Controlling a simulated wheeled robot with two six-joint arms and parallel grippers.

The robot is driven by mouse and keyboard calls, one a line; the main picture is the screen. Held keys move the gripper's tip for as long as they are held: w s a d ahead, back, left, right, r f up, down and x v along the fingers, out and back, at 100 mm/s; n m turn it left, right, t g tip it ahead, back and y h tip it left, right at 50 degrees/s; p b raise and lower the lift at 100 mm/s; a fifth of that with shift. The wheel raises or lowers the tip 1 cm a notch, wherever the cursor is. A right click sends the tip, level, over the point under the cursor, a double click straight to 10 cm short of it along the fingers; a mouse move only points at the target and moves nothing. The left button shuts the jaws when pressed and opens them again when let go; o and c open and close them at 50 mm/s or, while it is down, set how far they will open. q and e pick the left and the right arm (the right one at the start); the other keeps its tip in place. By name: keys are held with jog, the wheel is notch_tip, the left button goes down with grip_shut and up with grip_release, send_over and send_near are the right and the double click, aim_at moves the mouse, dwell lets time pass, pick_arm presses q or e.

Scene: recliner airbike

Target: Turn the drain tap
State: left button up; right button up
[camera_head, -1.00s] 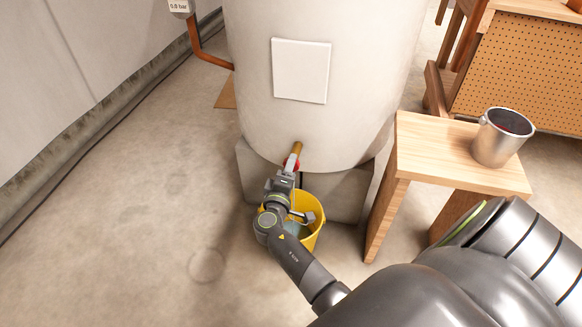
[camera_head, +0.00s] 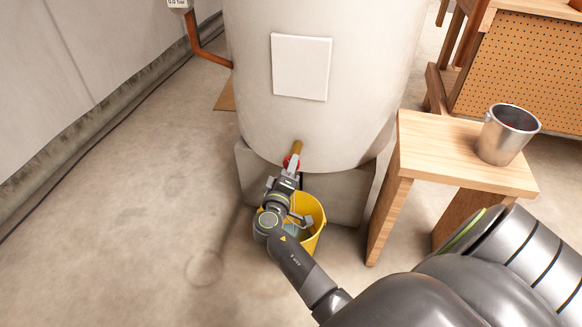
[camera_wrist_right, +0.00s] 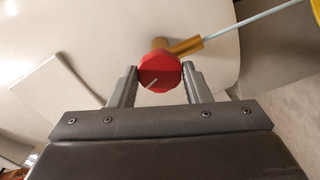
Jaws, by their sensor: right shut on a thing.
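The drain tap has a red round knob (camera_head: 291,161) on a brass pipe (camera_head: 297,147) low on the front of the pale tank (camera_head: 345,130). In the right wrist view the knob (camera_wrist_right: 160,70) sits between my right gripper's fingers, with a white line on its face slanting down to the left. My right gripper (camera_head: 289,171) is shut on the knob. A brass spout (camera_wrist_right: 187,46) points up right there, with a thin pale-blue stream (camera_wrist_right: 250,22) leaving it. A yellow bucket (camera_head: 317,213) stands below the tap with bluish contents, partly hidden by my arm. My left gripper is out of view.
A wooden stool (camera_head: 425,150) with a metal pot (camera_head: 506,136) on it stands right of the tank, near my right arm. A copper pipe (camera_head: 200,47) and a small gauge box (camera_head: 179,3) are at the upper left. The floor on the left is clear.

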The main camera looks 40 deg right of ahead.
jog(key=m+b, duration=0.3)
jog(key=b, duration=0.2)
jog(key=shift+f+m, duration=0.3)
jog(key=shift+m, duration=0.1)
jog(key=o, duration=0.5)
jog(key=shift+r, duration=0.3)
jog(key=shift+c, duration=0.2)
jog(key=shift+s+a, duration=0.1)
jog(key=v, duration=0.4)
jog(key=shift+s+a+b, duration=0.25)
jog(key=shift+a+b, duration=0.05)
jog(key=shift+b, duration=0.1)
